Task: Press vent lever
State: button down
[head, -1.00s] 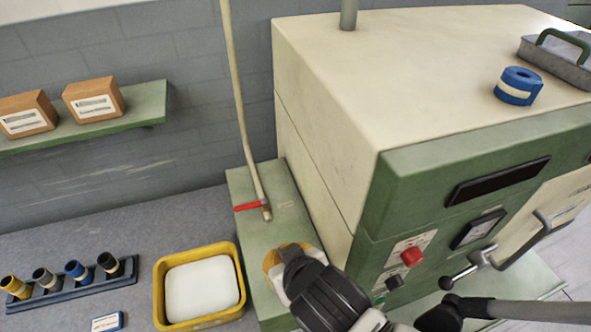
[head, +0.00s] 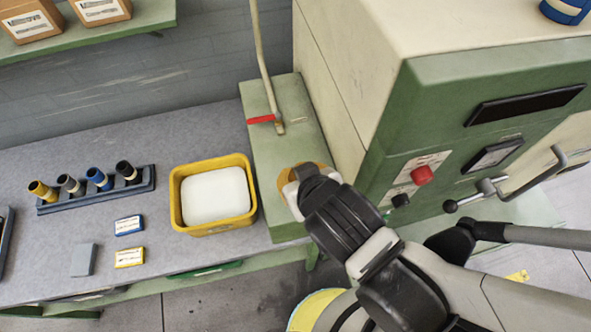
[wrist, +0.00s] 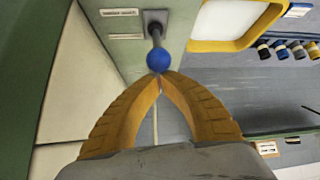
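A lever with a blue ball knob (wrist: 159,60) on a dark rod shows in the wrist view. The rod stands out from a grey plate (wrist: 154,17) on a green surface; I take it as the vent lever. My gripper's orange fingers (wrist: 160,78) curve together, tips meeting just below the knob. The gripper looks shut, with nothing visible between the fingers; I cannot tell whether the tips touch the knob. In the head view my gripper (head: 290,180) is over the green ledge beside the machine, mostly hidden by my wrist. The blue knob is hidden there.
The cream and green machine (head: 400,150) with a red button (head: 421,175) and handled bar (head: 480,190) stands right. A yellow tub (head: 208,229) sits left, near a rack of rolls (head: 97,190).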

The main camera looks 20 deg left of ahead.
notch_tip(320, 180, up, 3)
jog(key=w+a+p, duration=0.1)
jog(key=w+a, duration=0.1)
jog(key=w, duration=0.1)
jog(key=s+d+r+p, duration=0.4)
jog(key=s+r+p, duration=0.1)
jog(key=s, duration=0.2)
jog(key=shift+s+d, duration=0.25)
jog(key=shift+s, duration=0.1)
jog(key=shift+f, duration=0.1)
